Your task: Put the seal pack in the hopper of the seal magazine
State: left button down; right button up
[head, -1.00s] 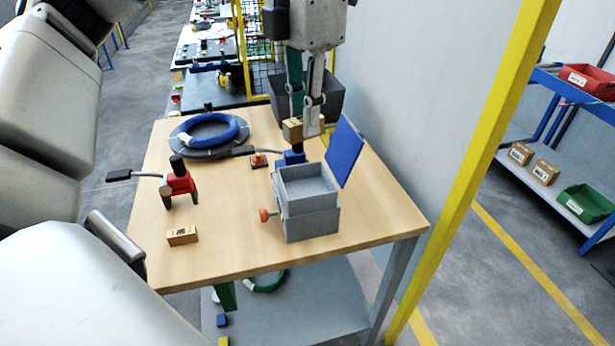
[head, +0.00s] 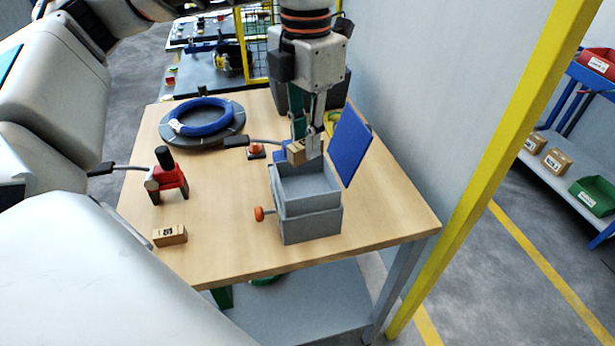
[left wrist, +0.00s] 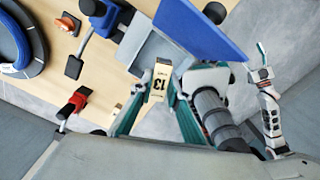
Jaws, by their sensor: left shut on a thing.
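The seal pack (head: 297,153) is a small brown box; the left wrist view shows a label reading 13 on it (left wrist: 160,80). My left gripper (head: 307,147) is shut on it, pointing down. It holds the pack over the back of the seal magazine (head: 311,226), a grey box. The magazine's hopper (head: 305,186) is open at the top and looks empty, with its blue lid (head: 349,145) raised at the right. In the left wrist view, the hopper (left wrist: 145,50) lies beyond the pack. What seems to be my right gripper (left wrist: 261,70) is small at the right; its jaws are unclear.
Another small brown box (head: 170,236) lies at the table's front left. A red clamp-like tool (head: 168,182) stands behind it. A blue coil (head: 203,117) lies on a dark round plate at the back left. An orange knob (head: 263,213) sticks out from the magazine's left side.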

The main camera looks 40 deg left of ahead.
aim_at(306, 191)
pick_arm(q)
jog(key=shift+f+b, duration=0.4)
jog(key=shift+f, duration=3.85)
jog(key=shift+f, duration=0.2)
jog(key=c, duration=1.9)
grip_release()
jog(key=shift+r, duration=0.1)
notch_tip(306, 191, up, 12)
jog(key=shift+r+p, duration=0.1)
jog(key=shift+p, duration=0.6)
